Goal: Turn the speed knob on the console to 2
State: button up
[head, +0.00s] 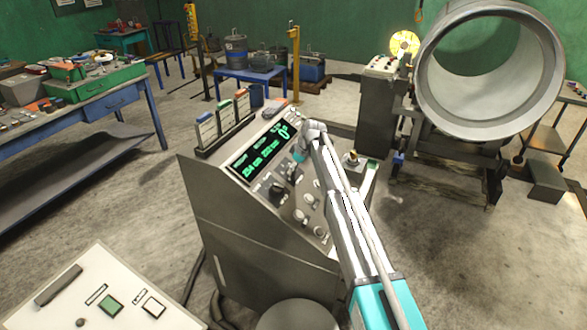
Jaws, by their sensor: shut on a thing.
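The grey console (235,235) stands in the middle of the head view, with a sloped front panel. Its black display (262,150) shows green digits, with a large 0° at the right end. Below the display are several dark and light knobs, among them a dark knob (276,191). My gripper (300,154) is at the panel, just below the right part of the display. It is shut on a small knob there, which the fingers mostly hide. I cannot read the knob labels or the setting it points to.
Three upright card holders (222,124) stand along the console's top left. A pale control box (105,295) with a green button is at the front left. A large metal pipe (490,70) rests on rollers at the right. A blue workbench (100,95) is at the left.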

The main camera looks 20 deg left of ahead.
jog(key=shift+c, duration=0.3)
jog(key=shift+n, duration=0.4)
jog(key=o, duration=1.2)
jog(key=shift+c, duration=0.2)
jog(key=shift+m, duration=0.4)
jog(key=shift+d+r+p, duration=0.1)
jog(key=shift+r+p, duration=0.25)
jog(key=shift+p, duration=0.05)
jog(key=p+v, duration=1.2)
jog(key=v, duration=0.1)
